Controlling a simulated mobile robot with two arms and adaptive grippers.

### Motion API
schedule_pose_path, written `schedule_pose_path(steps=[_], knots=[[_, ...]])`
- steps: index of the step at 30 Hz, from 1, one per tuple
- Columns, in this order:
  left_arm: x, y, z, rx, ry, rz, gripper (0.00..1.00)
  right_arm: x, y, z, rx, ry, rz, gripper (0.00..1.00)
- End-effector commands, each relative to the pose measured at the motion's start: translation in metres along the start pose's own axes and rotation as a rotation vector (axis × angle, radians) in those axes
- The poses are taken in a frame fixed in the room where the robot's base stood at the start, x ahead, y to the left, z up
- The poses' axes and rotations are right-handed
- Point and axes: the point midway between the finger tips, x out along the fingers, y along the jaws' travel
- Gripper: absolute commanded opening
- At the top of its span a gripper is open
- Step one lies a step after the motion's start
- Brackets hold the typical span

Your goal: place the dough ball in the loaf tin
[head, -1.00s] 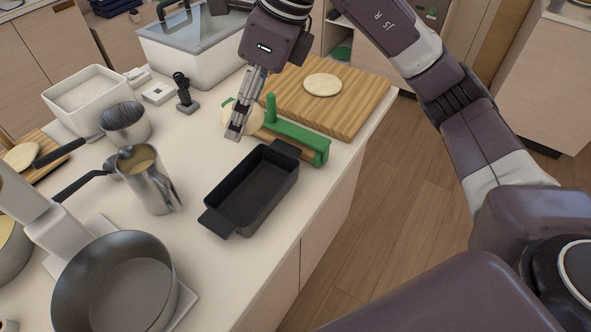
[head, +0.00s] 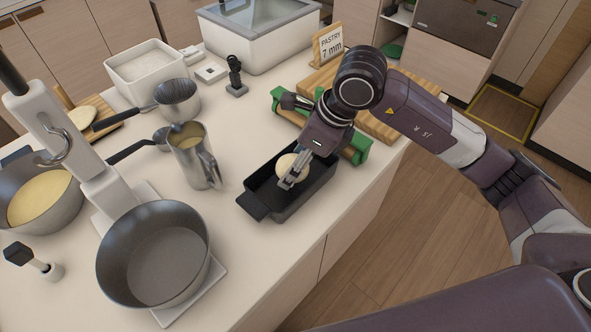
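The dark loaf tin (head: 257,203) stands on the pale counter near its right edge, its open side up. The pale, round dough ball (head: 283,161) is at the tin's opening, within its walls in the head view. I cannot tell whether it touches the tin's floor. My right gripper (head: 292,178) reaches down from the right with its fingers over the dough ball and appears shut on it. The fingers hide part of the ball, and the gripper and wrist hide part of the tin's far end. My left gripper is not in view.
A green-ended tool (head: 358,150) lies just behind the tin, partly hidden by my arm. A wooden board (head: 385,124) is beyond it. A metal jug (head: 196,160) and a dark pan (head: 153,255) stand left of the tin. A "PASTRY 7 mm" sign (head: 328,42) stands at the back.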

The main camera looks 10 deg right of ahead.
Motion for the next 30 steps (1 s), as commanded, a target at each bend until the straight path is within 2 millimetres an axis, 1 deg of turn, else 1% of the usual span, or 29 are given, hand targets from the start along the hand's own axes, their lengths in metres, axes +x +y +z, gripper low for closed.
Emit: schedule_pose_path(steps=[7, 14, 19, 20, 24, 30], knots=[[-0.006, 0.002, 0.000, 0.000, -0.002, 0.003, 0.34, 0.028, 0.001, -0.012, 0.001, 0.000, 0.002, 0.20], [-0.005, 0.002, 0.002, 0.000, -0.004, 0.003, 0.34, 0.030, 0.000, -0.012, 0.000, -0.003, -0.001, 0.20], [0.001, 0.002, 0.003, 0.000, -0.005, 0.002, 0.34, 0.034, 0.000, -0.014, 0.000, -0.002, -0.001, 0.20], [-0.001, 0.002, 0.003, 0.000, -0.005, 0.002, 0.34, 0.034, 0.000, -0.014, 0.000, 0.001, 0.000, 0.63], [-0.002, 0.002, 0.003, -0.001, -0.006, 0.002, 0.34, 0.033, 0.000, -0.014, 0.000, 0.001, 0.001, 0.77], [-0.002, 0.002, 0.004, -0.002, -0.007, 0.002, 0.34, 0.033, 0.000, -0.014, 0.001, 0.001, 0.000, 0.77]])
